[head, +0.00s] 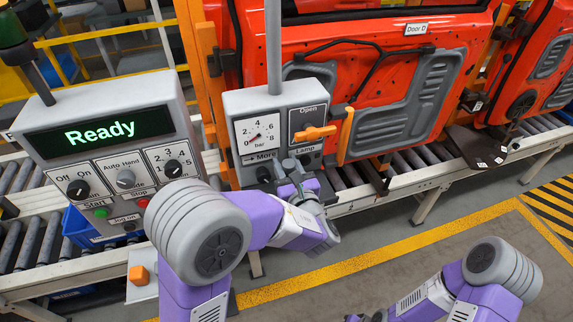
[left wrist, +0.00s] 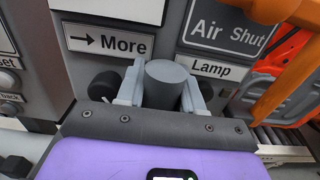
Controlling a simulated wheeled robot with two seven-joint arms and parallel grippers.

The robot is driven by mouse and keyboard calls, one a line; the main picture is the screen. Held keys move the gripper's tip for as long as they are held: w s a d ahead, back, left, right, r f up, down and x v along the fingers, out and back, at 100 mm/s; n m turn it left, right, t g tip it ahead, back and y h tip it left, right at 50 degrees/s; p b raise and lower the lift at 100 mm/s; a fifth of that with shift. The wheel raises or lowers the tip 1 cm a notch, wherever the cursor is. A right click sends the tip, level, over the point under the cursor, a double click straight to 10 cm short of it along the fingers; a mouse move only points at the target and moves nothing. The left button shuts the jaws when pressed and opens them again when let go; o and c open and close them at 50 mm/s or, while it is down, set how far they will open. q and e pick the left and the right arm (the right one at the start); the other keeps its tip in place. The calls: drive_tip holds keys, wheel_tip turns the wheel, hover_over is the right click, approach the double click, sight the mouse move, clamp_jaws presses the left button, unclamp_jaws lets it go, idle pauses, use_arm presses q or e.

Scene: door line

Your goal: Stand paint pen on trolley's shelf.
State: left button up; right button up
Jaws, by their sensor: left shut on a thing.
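My left gripper (head: 288,184) is at the lower edge of the gauge panel (head: 235,104). In the left wrist view its pale fingers (left wrist: 162,92) are shut on a dark grey cylinder (left wrist: 168,76), seen nearly end-on below and between the "More" and "Lamp" labels.
A control box (head: 110,150) reading "Ready" stands at the left. Orange car doors (head: 370,75) hang behind a roller conveyor (head: 430,155). An orange handle (head: 315,133) sticks out of the gauge panel. Grey floor (head: 390,270) with a yellow line is open at the right.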

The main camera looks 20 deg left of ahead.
use_arm(q)
drive_tip(key=shift+s, duration=0.1)
drive_tip(key=shift+f, duration=0.25)
drive_tip(key=o, duration=1)
drive_tip(key=shift+r, duration=0.1)
drive_tip(key=shift+r, duration=0.1)
drive_tip(key=shift+d+r, duration=0.1)
drive_tip(key=shift+r, duration=0.05)
drive_tip(key=b+v, duration=0.1)
drive_tip(key=v, duration=1.1)
drive_tip(key=shift+b, duration=0.4)
